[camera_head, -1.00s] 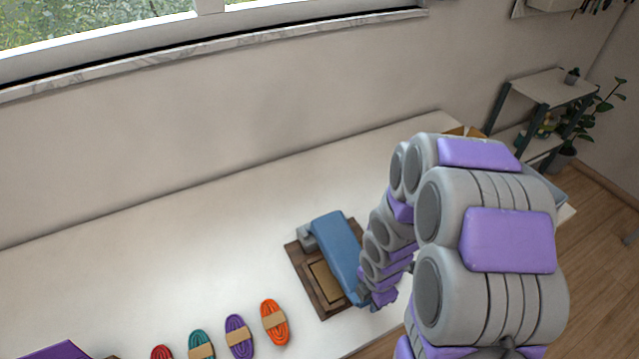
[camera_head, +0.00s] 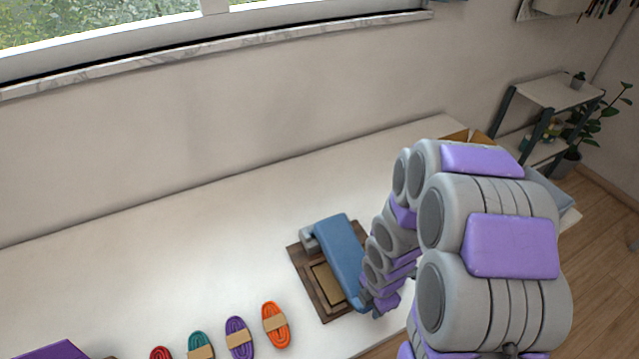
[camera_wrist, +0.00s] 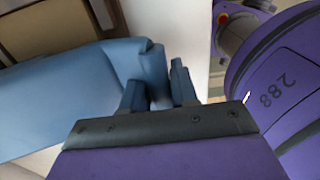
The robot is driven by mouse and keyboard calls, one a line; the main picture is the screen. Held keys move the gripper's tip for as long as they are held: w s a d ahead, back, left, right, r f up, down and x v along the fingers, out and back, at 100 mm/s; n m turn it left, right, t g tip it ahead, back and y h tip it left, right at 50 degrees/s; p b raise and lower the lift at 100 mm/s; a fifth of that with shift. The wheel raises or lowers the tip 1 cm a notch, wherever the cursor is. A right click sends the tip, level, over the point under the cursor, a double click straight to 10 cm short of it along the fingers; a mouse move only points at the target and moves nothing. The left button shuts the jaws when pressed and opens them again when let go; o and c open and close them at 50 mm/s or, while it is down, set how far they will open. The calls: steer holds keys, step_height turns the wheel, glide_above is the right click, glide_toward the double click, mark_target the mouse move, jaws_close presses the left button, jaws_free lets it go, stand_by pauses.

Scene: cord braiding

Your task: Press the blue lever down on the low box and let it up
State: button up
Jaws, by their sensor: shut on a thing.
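The blue lever (camera_head: 342,258) lies over the low brown box (camera_head: 302,270) on the white table. A grey pivot block (camera_head: 308,237) shows at its far end. The lever slopes toward its near end, which my arm partly hides. In the wrist view the lever (camera_wrist: 80,88) fills the left side and ends between the dark fingers of my gripper (camera_wrist: 160,90). My gripper is shut on that end.
Orange (camera_head: 276,325), purple (camera_head: 239,338), teal (camera_head: 201,346) and red (camera_head: 161,353) cord bundles lie left of the box. A purple object (camera_head: 50,351) sits at the lower left. A cardboard box (camera_head: 456,136) is at the table's far right. The table behind the lever is clear.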

steer(key=shift+w+f+b, duration=0.1)
steer(key=shift+f+b, duration=0.6)
steer(key=shift+f, duration=0.05)
steer(key=o, duration=1.7)
